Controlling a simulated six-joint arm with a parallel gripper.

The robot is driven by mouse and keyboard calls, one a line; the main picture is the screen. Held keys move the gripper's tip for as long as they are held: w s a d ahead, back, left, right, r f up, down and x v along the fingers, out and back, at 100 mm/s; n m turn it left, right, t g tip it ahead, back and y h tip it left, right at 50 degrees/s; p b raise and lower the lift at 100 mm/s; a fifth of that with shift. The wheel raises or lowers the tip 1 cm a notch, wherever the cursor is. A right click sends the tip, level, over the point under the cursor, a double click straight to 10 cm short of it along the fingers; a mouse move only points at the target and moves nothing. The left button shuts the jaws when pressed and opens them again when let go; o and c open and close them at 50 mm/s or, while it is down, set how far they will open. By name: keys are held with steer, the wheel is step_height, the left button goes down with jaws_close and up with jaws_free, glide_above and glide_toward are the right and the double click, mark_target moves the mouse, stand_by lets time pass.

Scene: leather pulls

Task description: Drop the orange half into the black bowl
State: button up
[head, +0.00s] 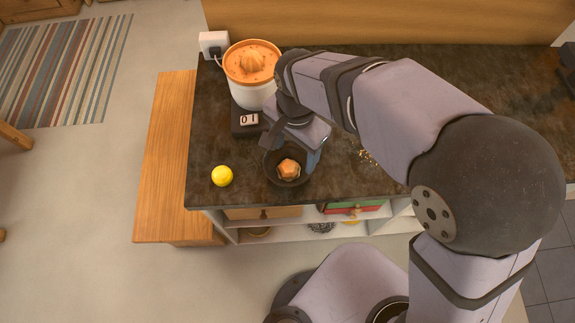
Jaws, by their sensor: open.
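The orange half (288,170) is a small orange, rounded, faceted-looking piece. In the head view it lies within the outline of the black bowl (272,176), near its middle, and looks to be resting inside. The bowl stands on the dark countertop near its front edge. My gripper (292,151) is open just above and behind the bowl, with its fingers apart. The gripper body hides the bowl's far rim. From this one angle I cannot tell the exact height of the fingers above the orange half.
An orange-and-white citrus juicer (252,80) stands behind, plugged into a white socket (213,44). A yellow lemon-like ball (222,176) lies left of the bowl. A wooden bench (165,150) is at the left.

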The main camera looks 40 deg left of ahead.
step_height(320, 180, up, 7)
steer(key=b, duration=0.1)
steer(key=shift+b, duration=0.4)
stand_by(0.4)
steer(key=d+f+n, duration=1)
steer(key=n, duration=0.2)
steer(key=w+d+m, duration=0.3)
steer(key=d+m, duration=0.3)
steer(key=d, duration=0.7)
steer(key=w+d+m, duration=0.3)
steer(key=d+m, duration=0.3)
steer(key=d, duration=0.8)
steer(key=shift+d+r, duration=0.2)
steer(key=shift+d, duration=0.05)
